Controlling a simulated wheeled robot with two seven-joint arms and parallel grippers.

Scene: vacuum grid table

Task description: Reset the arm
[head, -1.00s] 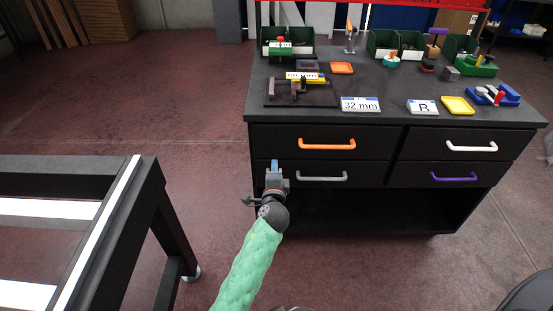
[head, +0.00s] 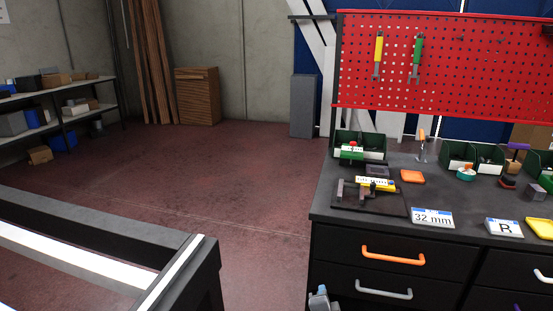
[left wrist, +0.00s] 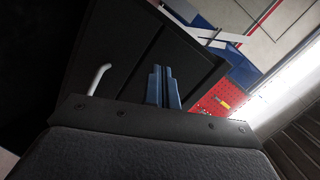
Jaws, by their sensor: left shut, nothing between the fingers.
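My left gripper (head: 320,297) shows only as its tip at the bottom edge of the head view, in front of the black drawer cabinet (head: 335,250) and left of the grey drawer handle (head: 383,290). In the left wrist view its two blue fingers (left wrist: 163,88) are together with nothing between them. A pale drawer handle (left wrist: 98,78) shows to their left there, apart from the fingers. My right gripper is in neither view.
The cabinet top holds a dark fixture (head: 350,200), a 32 mm sign (head: 433,217), an R sign (head: 504,227) and green bins (head: 373,142). A red pegboard (head: 450,65) stands behind. A dark-framed table (head: 100,226) is at lower left. Open floor (head: 220,170) lies between.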

